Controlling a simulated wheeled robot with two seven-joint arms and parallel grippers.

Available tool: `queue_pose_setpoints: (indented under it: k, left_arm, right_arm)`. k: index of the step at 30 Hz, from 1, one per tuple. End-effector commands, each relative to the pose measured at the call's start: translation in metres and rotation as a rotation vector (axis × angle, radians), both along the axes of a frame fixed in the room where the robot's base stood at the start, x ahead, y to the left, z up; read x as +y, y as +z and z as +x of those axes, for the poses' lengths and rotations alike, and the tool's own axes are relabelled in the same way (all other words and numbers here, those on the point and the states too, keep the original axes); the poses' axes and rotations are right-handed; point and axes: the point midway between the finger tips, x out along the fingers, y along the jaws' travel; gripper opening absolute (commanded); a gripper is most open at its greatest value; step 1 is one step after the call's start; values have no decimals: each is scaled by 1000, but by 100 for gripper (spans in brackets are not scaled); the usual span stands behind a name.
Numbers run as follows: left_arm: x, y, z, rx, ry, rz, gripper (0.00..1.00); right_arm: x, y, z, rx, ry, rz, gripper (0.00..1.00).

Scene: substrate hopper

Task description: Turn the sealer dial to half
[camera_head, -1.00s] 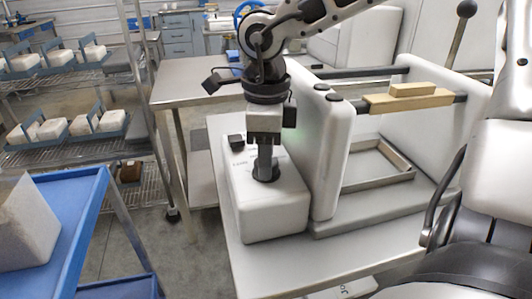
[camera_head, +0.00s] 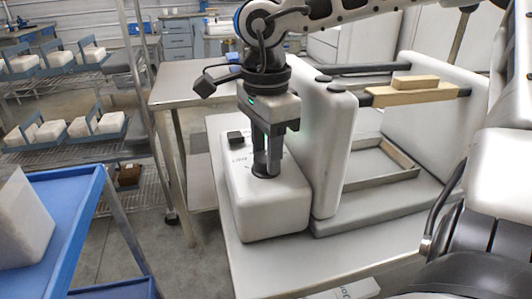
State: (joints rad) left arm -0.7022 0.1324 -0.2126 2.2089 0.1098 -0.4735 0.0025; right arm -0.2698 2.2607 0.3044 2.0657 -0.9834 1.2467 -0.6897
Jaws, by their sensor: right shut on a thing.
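The sealer is a white machine on a table. Its low white control box (camera_head: 270,212) stands at the left of the upright white panel (camera_head: 327,160). A dark round dial (camera_head: 262,171) sits on top of the box, mostly hidden by my right gripper (camera_head: 266,165). The gripper points straight down and is shut on the dial. Dark lettering shows on the box beside the dial, too small to read. A small black block (camera_head: 235,137) sits on the box's back left. The dial's pointer or setting cannot be made out. My left gripper is not in view.
A wooden bar (camera_head: 412,95) spans the sealer's panels, above a tray frame (camera_head: 385,165). A blue cart (camera_head: 70,215) with a pale block (camera_head: 22,222) stands at left. Wire shelves (camera_head: 75,145) with pale blocks are behind it. The table's front (camera_head: 270,265) has bare room.

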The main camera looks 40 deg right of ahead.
Motion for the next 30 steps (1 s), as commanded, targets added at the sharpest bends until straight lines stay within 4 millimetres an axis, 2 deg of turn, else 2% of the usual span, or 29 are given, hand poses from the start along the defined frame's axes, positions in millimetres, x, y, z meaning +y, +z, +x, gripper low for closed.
queue_pose_setpoints:
  k: [6,15,30]
  left_arm:
    - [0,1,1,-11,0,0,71]
    - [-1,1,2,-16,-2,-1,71]
    - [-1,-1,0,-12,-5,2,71]
  right_arm:
    - [0,0,1,-3,195,1,15]
    - [0,1,1,-3,393,2,15]
    - [0,1,1,-3,500,1,15]
